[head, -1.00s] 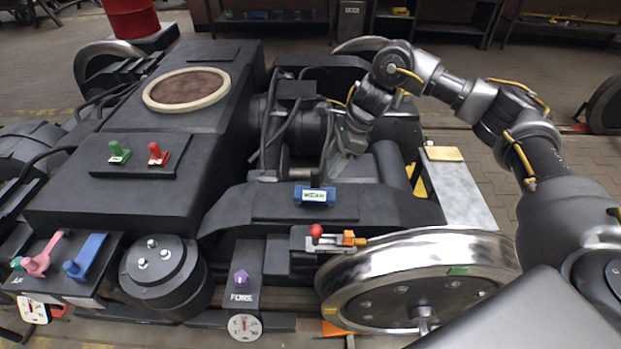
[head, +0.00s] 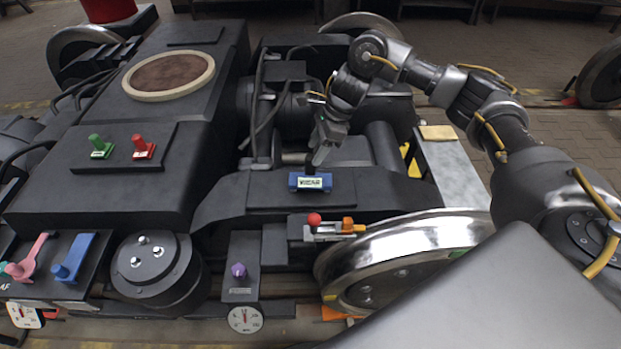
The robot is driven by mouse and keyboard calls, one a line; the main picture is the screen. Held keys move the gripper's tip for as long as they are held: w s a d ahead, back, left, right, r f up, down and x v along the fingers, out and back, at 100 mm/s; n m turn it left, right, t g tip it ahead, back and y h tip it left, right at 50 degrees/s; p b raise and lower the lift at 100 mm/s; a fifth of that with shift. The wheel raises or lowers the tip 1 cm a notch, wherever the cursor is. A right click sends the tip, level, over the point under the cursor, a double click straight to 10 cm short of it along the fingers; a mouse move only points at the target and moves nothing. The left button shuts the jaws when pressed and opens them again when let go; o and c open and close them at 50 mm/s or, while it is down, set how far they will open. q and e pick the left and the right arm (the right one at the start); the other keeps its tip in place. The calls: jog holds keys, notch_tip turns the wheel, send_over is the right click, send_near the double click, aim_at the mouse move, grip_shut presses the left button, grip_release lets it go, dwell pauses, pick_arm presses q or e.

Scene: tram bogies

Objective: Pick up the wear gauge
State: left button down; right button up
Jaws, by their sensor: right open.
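The wear gauge (head: 310,182) is a small blue block with a pale label on its front reading something like "WEAR". It lies on the dark flat plate (head: 265,190) in the middle of the bogie. My right gripper (head: 318,158) is open, its fingers pointing down just behind and above the gauge. A dark upright part shows between the fingers and the gauge; I cannot tell whether they touch. My left gripper is not in view.
Green (head: 100,147) and red (head: 143,148) handles stand on the dark box to the left. A pale grey slab (head: 453,175) lies to the right.

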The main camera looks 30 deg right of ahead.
aim_at(312, 156)
jog(key=shift+w+x, duration=0.1)
jog(key=shift+x, duration=1.25)
jog(key=shift+w+x, duration=0.15)
jog(key=shift+x, duration=1.15)
jog(key=shift+d, duration=0.15)
grip_shut()
